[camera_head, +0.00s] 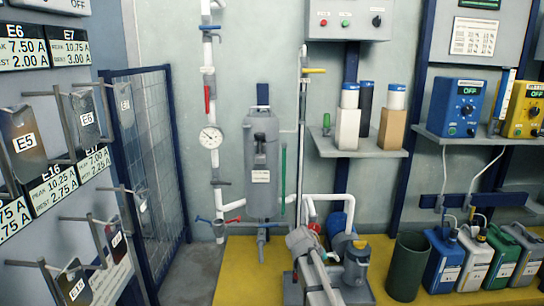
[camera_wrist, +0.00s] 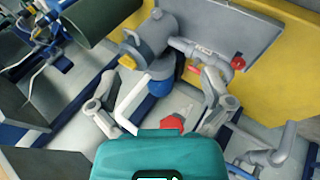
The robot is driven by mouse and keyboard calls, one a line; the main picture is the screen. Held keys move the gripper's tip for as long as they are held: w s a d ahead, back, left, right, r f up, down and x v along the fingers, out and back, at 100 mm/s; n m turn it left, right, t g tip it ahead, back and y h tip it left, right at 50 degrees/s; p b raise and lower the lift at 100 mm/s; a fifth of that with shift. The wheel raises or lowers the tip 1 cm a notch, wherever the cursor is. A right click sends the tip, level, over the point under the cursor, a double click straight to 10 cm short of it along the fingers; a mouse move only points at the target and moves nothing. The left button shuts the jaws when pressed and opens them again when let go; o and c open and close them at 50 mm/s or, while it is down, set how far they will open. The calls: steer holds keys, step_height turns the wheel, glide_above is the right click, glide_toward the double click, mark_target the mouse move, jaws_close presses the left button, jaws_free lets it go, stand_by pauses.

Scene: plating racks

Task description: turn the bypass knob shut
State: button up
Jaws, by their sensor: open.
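In the wrist view, my gripper (camera_wrist: 160,88) is open, its two grey fingers spread wide apart with nothing held between them. A red, many-sided knob (camera_wrist: 172,122) shows between the finger bases, close to my teal wrist housing and partly hidden by it. A second red knob (camera_wrist: 238,62) sits on a grey pipe fitting beyond the right finger. I cannot tell from a label which is the bypass knob. In the head view, a small red part (camera_head: 314,228) shows by the white pipe near the blue pump (camera_head: 340,243). My grey arm partly covers the pump area there.
A dark green bin (camera_head: 408,265) stands right of the pump, beside several jugs (camera_head: 474,258). A grey tank (camera_head: 262,165) and white piping with a gauge (camera_head: 210,137) are behind. A blue mesh fence (camera_head: 155,170) and plate racks are left.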

steer(key=s+a+r+g+y+p, duration=0.1)
steer(key=s+r+y+p, duration=0.2)
steer(key=s, duration=0.5)
steer(key=s+r+m+g+y+p, duration=0.1)
steer(key=s+r+y+p, duration=0.15)
steer(key=s+p, duration=0.35)
steer(key=s+a+r+g+y+p, duration=0.1)
steer(key=s+r+p, duration=0.2)
steer(key=s, duration=0.6)
step_height(320, 180, up, 37)
steer(key=p, duration=3.6)
steer(key=shift+w+d+p, duration=0.25)
steer(key=shift+w+p, duration=0.1)
steer(key=shift+w, duration=0.05)
